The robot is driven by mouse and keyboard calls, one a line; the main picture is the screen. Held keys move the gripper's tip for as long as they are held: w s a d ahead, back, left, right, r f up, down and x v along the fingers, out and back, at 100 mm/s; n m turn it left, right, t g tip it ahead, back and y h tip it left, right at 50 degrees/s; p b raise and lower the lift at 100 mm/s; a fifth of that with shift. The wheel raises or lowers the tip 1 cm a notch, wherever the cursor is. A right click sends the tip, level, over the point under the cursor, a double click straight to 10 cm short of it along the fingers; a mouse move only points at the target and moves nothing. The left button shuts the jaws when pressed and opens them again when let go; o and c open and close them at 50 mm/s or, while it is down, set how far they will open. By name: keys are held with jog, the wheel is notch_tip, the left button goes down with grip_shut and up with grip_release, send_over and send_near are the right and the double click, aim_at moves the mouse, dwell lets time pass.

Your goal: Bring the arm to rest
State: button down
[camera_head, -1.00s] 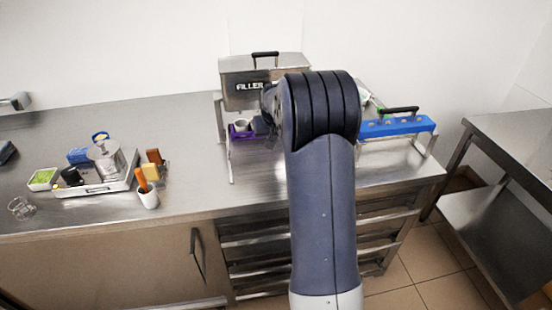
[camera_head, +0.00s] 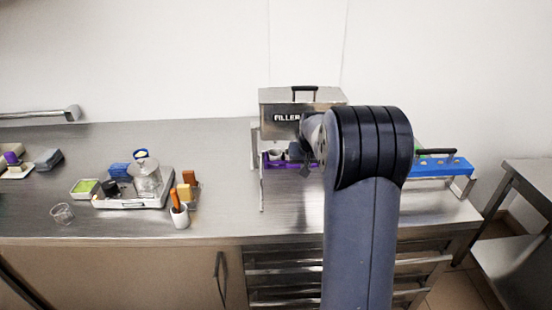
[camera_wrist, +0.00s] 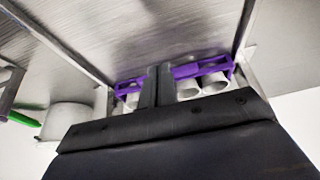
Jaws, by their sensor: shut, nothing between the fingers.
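My arm (camera_head: 368,200) rises at the right of the head view and bends over the bench towards the filler. My gripper (camera_head: 299,153) is small and partly hidden at the filler's front. In the wrist view my gripper (camera_wrist: 158,80) has its two dark fingers together, with nothing between them. They overlap the purple rack (camera_wrist: 185,72) in that picture; I cannot tell whether they touch it. White cups (camera_wrist: 215,83) sit in the rack. The rack also shows under the filler in the head view (camera_head: 275,165).
The metal filler (camera_head: 275,97) stands on legs close to my gripper. A blue bar (camera_head: 455,168) on a stand is right of my arm. A tray (camera_head: 130,203) with a jar and a white cup (camera_head: 180,217) are to the left. Bare bench lies between them and the filler.

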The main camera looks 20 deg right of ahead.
jog(key=b+x, duration=0.2)
jog(key=x, duration=0.4)
jog(key=shift+w+r, duration=0.1)
jog(key=shift+w, duration=0.05)
jog(key=shift+w+d+r+p, duration=0.1)
jog(key=shift+w+r+p, duration=0.15)
jog(key=shift+w+p, duration=0.1)
